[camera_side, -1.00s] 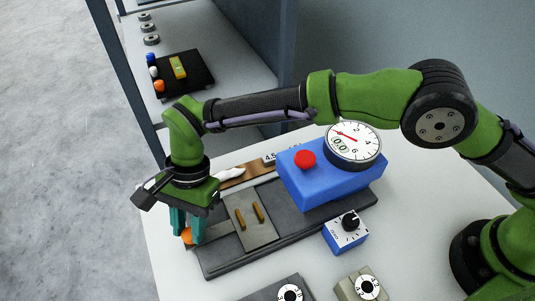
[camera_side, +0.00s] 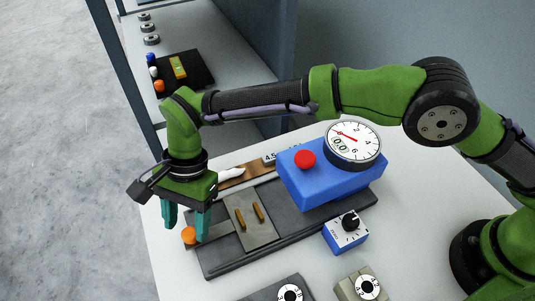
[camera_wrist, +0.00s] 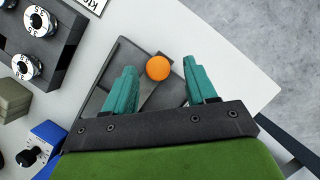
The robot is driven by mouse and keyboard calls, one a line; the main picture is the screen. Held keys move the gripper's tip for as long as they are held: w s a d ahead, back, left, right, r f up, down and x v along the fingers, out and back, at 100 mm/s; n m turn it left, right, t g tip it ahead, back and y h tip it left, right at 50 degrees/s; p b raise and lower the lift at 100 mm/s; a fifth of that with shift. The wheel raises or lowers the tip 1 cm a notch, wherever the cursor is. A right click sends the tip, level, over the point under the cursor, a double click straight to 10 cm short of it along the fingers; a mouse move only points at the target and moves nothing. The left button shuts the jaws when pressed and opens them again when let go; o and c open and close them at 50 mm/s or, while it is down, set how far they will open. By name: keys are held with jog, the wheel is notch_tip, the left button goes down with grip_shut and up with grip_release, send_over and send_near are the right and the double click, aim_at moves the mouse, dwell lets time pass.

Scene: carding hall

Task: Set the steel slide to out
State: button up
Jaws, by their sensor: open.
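The steel slide (camera_side: 214,233) is a grey strip at the left end of a dark base (camera_side: 225,263) in the side view. It runs from an orange knob (camera_side: 188,236) toward a grey plate with two brass bars (camera_side: 249,220). The knob also shows in the wrist view (camera_wrist: 158,67), beyond and between my spread fingers. My gripper (camera_side: 186,222) is open and empty, with its teal fingers just above the knob, apart from it. It also shows in the wrist view (camera_wrist: 161,84). Any in or out marking on the slide is not legible.
A blue box (camera_side: 325,180) with a red button (camera_side: 305,159) and a dial gauge (camera_side: 353,145) stands at the base's right. A small blue knob box (camera_side: 345,232) stands in front. A shelf at the back holds a black tray (camera_side: 195,75).

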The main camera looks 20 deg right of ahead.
jog(key=v, duration=1.5)
jog(key=shift+r, duration=0.3)
